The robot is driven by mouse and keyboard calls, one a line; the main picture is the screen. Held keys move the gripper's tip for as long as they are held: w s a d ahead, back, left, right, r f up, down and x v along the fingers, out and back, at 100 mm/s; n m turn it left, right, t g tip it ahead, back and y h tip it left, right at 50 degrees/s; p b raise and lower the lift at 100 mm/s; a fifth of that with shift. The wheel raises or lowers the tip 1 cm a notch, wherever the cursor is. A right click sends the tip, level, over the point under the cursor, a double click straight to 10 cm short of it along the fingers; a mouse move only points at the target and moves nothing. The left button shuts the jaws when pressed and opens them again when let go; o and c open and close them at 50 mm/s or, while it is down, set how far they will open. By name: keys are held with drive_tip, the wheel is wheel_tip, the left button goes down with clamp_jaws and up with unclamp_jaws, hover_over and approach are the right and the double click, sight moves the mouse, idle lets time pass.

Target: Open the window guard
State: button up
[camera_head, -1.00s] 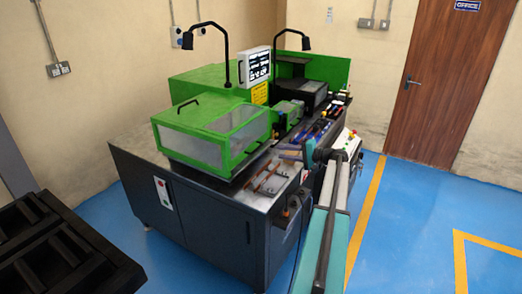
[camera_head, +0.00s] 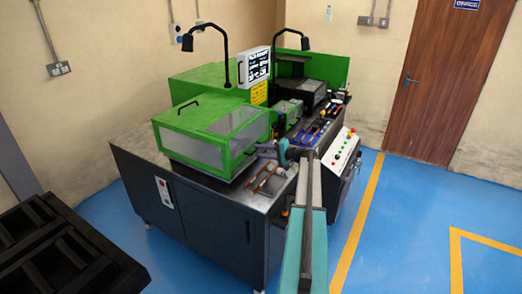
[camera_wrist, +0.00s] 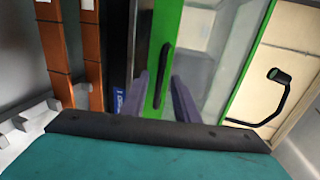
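The window guard (camera_head: 215,138) is a green-framed box with clear panes on the left part of the machine, and it looks closed. A black handle (camera_head: 188,104) sits on its top. The wrist view shows a black handle (camera_wrist: 161,75) on a green frame strip (camera_wrist: 160,98) beside a clear pane; I cannot tell whether it is the same handle. My gripper (camera_head: 264,152) is at the guard's right side. In the wrist view my gripper (camera_wrist: 160,96) has its two purple fingers apart, with the handle ahead between them and nothing held.
The black machine table (camera_head: 130,152) carries copper-coloured bars (camera_head: 266,178) in front of the guard and several tools to the right. Lamps on thin posts (camera_head: 227,60) rise behind the guard. A control panel (camera_head: 342,150) is at the right. Blue floor is free to the right.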

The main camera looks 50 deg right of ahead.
drive_tip(key=shift+w, duration=0.1)
drive_tip(key=shift+c, duration=0.4)
clamp_jaws()
drive_tip(key=shift+d+r, duration=0.1)
drive_tip(key=shift+r, duration=0.05)
